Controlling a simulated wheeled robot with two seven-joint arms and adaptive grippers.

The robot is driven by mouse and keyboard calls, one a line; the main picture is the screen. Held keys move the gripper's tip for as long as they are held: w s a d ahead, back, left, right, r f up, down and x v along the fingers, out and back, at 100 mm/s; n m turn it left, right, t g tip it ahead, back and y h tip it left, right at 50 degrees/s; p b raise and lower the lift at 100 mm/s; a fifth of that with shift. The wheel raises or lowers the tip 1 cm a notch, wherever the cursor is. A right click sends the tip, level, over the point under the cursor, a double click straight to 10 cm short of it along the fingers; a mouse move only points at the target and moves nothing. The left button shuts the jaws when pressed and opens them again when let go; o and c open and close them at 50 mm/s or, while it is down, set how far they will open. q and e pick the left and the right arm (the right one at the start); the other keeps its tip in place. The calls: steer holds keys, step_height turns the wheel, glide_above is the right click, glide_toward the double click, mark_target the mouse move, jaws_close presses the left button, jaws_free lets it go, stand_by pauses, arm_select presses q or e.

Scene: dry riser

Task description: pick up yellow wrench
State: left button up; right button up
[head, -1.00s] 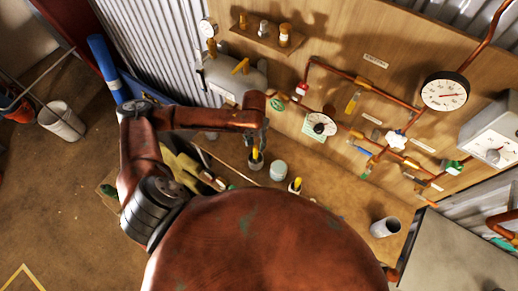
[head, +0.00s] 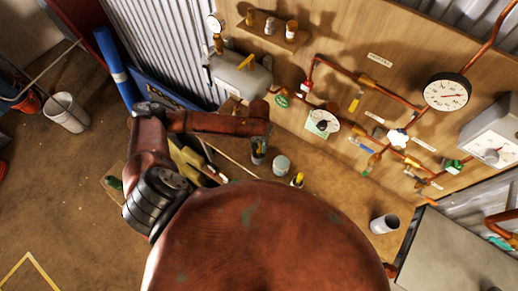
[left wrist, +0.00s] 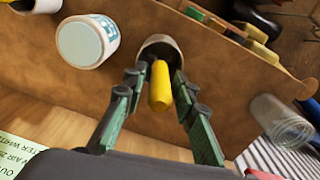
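A yellow handle (left wrist: 160,88), which looks like the yellow wrench, stands upright in a small cup (left wrist: 152,44) on a brown surface. Its lower end is hidden in the cup. My left gripper (left wrist: 158,84) is open, with one green-and-black finger on each side of the yellow handle and a small gap visible on both sides. In the head view my left gripper (head: 260,142) is over the same cup (head: 258,157), and the handle is mostly hidden there. My right gripper is not in view.
A white tub (head: 281,164) and another cup with a yellow item (head: 297,180) stand to the right. A grey cup (head: 384,224) lies farther right. Behind is a wooden board with copper pipes, a dial gauge (head: 447,92) and a grey tank (head: 240,76).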

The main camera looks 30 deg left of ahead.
arm_select(q)
jaws_close()
steer(key=shift+r, duration=0.1)
